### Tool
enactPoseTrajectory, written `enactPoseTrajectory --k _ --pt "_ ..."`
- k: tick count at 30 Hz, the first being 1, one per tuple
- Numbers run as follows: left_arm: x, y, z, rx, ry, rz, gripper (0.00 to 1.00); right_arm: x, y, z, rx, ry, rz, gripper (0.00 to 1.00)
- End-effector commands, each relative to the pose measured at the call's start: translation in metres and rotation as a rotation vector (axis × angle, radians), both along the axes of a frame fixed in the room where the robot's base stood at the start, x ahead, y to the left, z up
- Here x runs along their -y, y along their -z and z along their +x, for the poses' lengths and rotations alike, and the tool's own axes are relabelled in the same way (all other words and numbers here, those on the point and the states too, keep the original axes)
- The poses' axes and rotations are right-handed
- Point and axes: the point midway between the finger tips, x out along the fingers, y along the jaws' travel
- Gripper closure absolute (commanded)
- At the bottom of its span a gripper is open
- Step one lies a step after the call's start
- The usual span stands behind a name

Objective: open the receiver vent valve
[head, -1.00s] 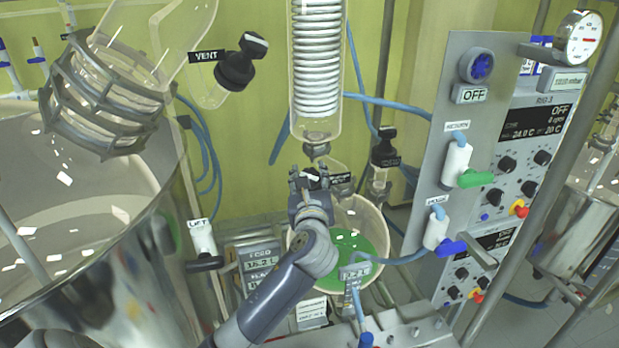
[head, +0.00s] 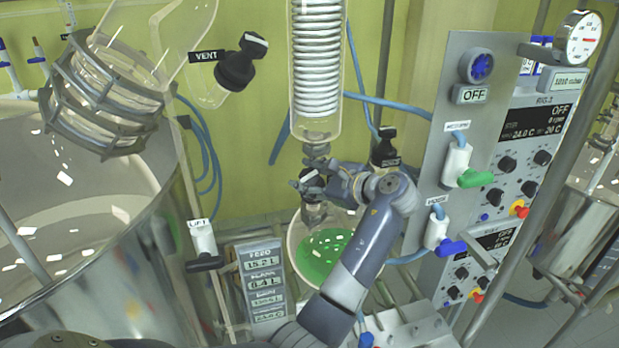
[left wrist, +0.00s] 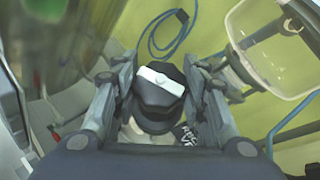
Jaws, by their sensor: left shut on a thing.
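My left gripper (head: 312,184) is shut on a black valve knob (head: 309,176) just below the coiled glass condenser. In the left wrist view the knob (left wrist: 160,100) sits between the two fingers (left wrist: 160,108), with a white bar across its top. The round glass receiver (head: 296,245) with green liquid stands below and behind my gripper. Another black-capped valve (head: 385,147) with a small label stands to the right. A valve labelled VENT (head: 237,69) is on the glass at upper left. My right gripper is not in view.
The glass condenser (head: 317,70) hangs directly above the gripper. A large steel vessel (head: 90,270) fills the left. A control panel (head: 452,100) with green and blue handled valves stands at right. Blue hoses run behind. A readout box (head: 262,280) stands at lower middle.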

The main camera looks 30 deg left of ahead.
Motion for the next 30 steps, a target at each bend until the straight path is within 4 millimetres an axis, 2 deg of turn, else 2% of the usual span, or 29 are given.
enactPoseTrajectory --k 18,30 --pt "-0.0001 -0.0014 0.0008 0.127 -0.485 -0.303 0.84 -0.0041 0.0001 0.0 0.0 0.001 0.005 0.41" --pt "0.0004 0.0002 0.0001 0.186 -0.714 -0.446 0.84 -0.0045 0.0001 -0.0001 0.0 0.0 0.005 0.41"
